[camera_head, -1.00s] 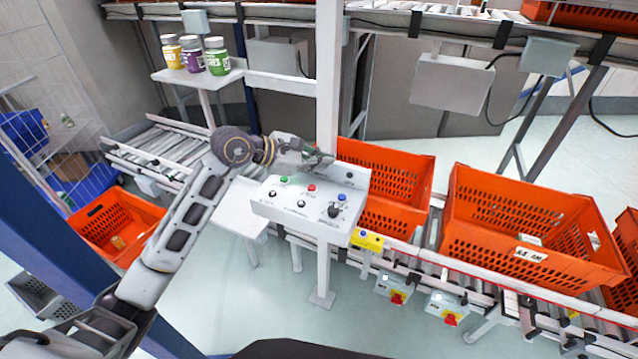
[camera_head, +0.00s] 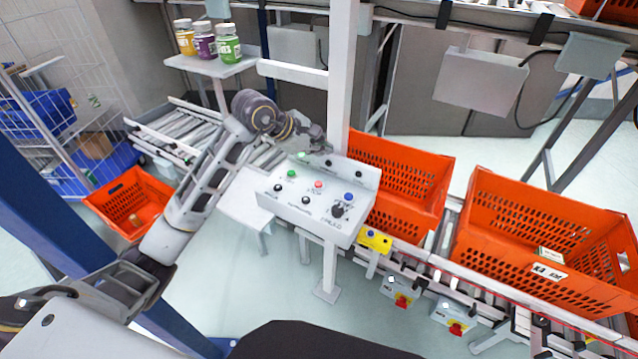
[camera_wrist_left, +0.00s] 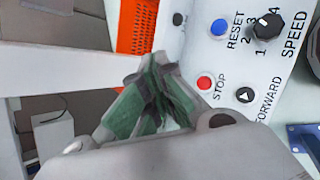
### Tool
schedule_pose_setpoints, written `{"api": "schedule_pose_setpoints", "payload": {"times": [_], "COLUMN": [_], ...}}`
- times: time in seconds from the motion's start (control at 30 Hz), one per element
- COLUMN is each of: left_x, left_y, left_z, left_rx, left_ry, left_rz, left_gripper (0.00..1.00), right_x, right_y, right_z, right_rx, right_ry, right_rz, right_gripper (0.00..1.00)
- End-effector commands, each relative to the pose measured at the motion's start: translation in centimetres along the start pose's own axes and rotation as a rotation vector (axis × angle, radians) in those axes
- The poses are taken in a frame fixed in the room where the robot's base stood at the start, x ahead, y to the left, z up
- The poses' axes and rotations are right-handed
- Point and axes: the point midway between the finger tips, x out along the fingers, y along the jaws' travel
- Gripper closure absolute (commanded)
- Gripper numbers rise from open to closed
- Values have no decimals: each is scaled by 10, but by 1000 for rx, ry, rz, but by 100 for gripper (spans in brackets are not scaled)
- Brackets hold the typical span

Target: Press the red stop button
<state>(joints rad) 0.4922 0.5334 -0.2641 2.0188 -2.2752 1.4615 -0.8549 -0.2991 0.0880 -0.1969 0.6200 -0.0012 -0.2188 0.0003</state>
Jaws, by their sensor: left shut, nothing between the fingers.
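The red stop button (camera_head: 319,185) sits between a green and a blue button on the white control box (camera_head: 289,208). In the left wrist view the red button (camera_wrist_left: 204,82) is labelled STOP and is unobstructed. My left gripper (camera_head: 318,142) is over the back edge of the box, behind the button row in the head view. Its green-padded fingers (camera_wrist_left: 155,82) are shut and empty, left of the stop button in the wrist view and apart from it. The exact height above the box is hard to tell. My right gripper is not in view.
A blue RESET button (camera_wrist_left: 218,27) and black SPEED knob (camera_wrist_left: 266,27) are close to the stop button. A white post (camera_head: 342,75) rises just behind the box. An orange tote (camera_head: 410,185) stands at its right on the conveyor. Jars (camera_head: 205,45) stand on a shelf behind.

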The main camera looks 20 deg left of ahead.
Motion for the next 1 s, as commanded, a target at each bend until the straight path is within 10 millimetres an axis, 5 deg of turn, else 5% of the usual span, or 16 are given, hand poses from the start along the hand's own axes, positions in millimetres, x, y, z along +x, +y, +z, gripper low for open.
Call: {"api": "schedule_pose_setpoints", "payload": {"times": [0.37,1.0], "left_x": [14,50], "left_y": [-10,-37], "left_z": [-10,-37], "left_rx": [-2,1], "left_ry": [-1,1], "left_rz": [-1,0], "left_gripper": [100,100], "right_x": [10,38], "right_y": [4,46], "right_z": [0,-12], "right_rx": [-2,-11], "right_ry": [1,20], "right_rz": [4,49], "right_gripper": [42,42]}}
